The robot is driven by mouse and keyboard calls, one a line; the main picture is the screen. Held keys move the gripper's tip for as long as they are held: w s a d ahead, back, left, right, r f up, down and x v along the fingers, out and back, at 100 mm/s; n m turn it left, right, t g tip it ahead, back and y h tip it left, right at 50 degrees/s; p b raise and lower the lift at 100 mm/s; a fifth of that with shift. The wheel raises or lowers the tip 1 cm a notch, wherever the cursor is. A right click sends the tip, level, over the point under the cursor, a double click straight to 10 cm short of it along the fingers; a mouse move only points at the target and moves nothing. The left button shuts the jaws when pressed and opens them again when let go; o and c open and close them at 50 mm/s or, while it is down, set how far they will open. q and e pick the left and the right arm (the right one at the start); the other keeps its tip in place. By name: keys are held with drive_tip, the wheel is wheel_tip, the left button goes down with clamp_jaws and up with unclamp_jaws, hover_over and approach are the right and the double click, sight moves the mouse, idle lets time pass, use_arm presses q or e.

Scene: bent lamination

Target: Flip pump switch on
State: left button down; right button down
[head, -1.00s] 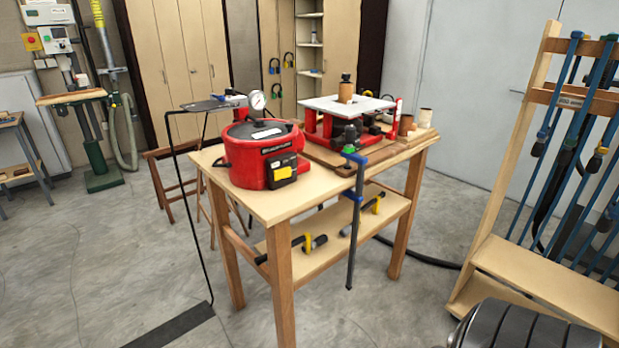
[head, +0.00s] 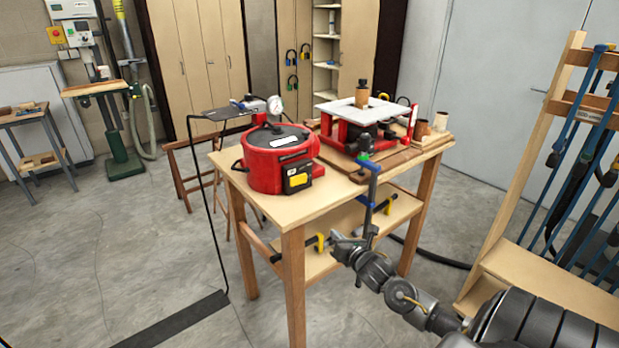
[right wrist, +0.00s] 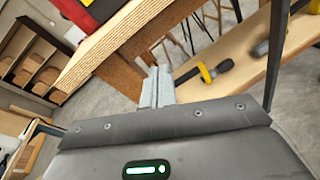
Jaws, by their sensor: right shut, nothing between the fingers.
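The red pump pot (head: 262,172) stands on the wooden workbench, with a pressure gauge (head: 275,106) above its dark lid. A black switch box with a yellow front (head: 298,178) sits on its near right side. The switch's position is too small to tell. My right gripper (head: 343,248) is low in front of the bench, below the top's level and right of the switch box, apart from it. In the right wrist view its fingers (right wrist: 157,87) are together and empty, below the bench-top edge. My left gripper is not in view.
The workbench (head: 300,212) also bears a red press with a white plate (head: 355,110). A blue bar clamp (head: 371,190) hangs at its front edge near my right arm. Yellow-black clamps (right wrist: 215,71) lie on the lower shelf. A wooden clamp rack (head: 530,240) stands at the right.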

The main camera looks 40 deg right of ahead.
sight(305, 179)
wheel_tip(305, 179, up, 12)
drive_tip(key=a+n+t, duration=0.1)
drive_tip(key=n+t, duration=0.1)
drive_tip(key=n, duration=0.2)
drive_tip(key=shift+w+a+f+n+y+p, duration=0.2)
drive_tip(key=shift+w+a+n+y+p, duration=0.1)
drive_tip(key=shift+n, duration=0.1)
drive_tip(key=w+p, duration=0.1)
drive_tip(key=w, duration=0.3)
drive_tip(key=w+d+p, duration=0.1)
drive_tip(key=w+p, duration=0.1)
drive_tip(key=w, duration=0.3)
drive_tip(key=w+d+p, duration=0.1)
drive_tip(key=w+p, duration=0.1)
drive_tip(key=w, duration=0.2)
drive_tip(key=shift+w+d, duration=0.2)
drive_tip(key=shift+d, duration=0.05)
drive_tip(key=shift+w, duration=0.2)
drive_tip(key=shift+f, duration=0.1)
